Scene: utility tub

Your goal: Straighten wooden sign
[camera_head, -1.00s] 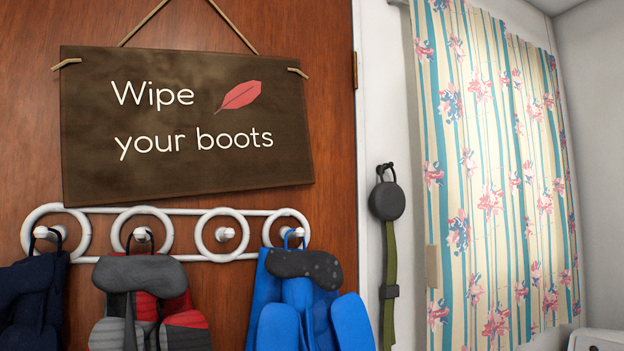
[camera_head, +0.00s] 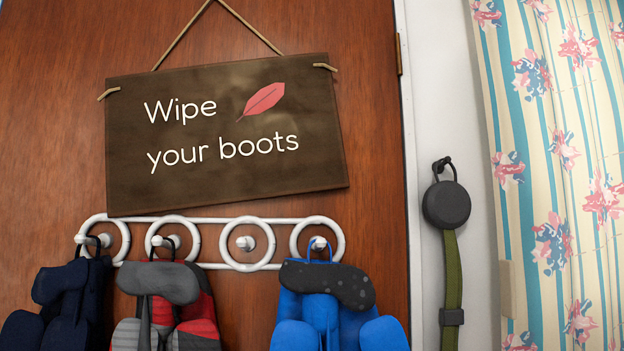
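The wooden sign (camera_head: 222,172) is a dark brown board with "Wipe your boots" in white and a red feather or leaf shape. It hangs on a brown door from a cord (camera_head: 200,28) that rises to a peak at the top edge of the view. The sign looks tilted, its right side higher than its left. Its lower left corner reaches the white hook rack just below. Neither of my grippers shows in this view.
The white hook rack (camera_head: 237,266) holds dark navy (camera_head: 62,305), grey-and-red (camera_head: 165,305) and blue (camera_head: 325,305) hanging items. Right of the door, a round dark object with a green strap (camera_head: 446,205) hangs on the wall. A floral curtain (camera_head: 555,180) is at the far right.

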